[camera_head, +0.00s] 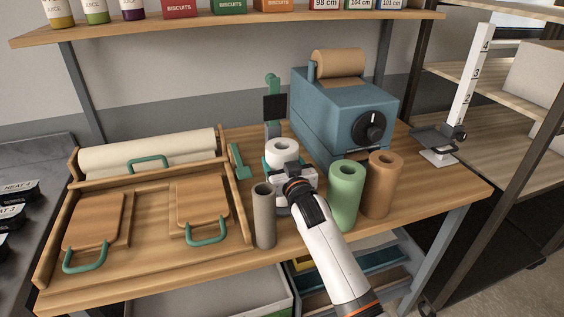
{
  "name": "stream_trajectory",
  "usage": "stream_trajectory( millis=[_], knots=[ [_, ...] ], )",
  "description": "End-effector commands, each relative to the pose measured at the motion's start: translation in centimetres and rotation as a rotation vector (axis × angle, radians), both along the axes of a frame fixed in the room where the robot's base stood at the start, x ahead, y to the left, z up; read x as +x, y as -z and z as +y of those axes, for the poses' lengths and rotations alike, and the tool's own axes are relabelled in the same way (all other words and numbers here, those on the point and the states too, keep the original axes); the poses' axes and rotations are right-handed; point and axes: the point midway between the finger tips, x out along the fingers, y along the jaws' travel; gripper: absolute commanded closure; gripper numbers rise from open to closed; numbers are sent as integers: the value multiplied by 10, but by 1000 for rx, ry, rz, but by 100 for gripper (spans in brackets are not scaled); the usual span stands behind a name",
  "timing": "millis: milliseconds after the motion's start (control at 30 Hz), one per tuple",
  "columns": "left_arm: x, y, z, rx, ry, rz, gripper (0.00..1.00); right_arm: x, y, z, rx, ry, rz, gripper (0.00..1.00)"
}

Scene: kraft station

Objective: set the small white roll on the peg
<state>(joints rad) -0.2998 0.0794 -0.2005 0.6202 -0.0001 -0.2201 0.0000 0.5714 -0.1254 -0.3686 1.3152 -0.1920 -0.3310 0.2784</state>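The small white roll (282,147) stands upright near the middle of the table, its top hole facing up. Teal parts show around its lower side. My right gripper (291,172) is right at the near side of the roll, its arm reaching in from the lower right. The gripper hides the roll's lower part, and its fingers are too small and covered to tell whether they are shut on it. I cannot make out a peg under or beside the roll. My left gripper is not in view.
A grey roll (264,216) stands close left of my gripper. A green roll (346,194) and a brown roll (381,186) stand close right. A blue machine (338,112) and a teal post with a black plate (274,107) are behind. A wooden tray (150,250) fills the left.

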Motion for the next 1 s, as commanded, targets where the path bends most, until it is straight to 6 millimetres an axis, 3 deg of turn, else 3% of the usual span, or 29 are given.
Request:
stream_trajectory(
  millis=[33,167,533,1000],
  knots=[
    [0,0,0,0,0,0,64,0,-2,0,2,-1,-5,26],
    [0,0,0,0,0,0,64,0,-2,0,1,-1,-3,5],
    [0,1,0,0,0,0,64,0,-4,0,0,1,1,4],
    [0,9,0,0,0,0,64,0,-86,0,1,0,-4,4]
  ],
)
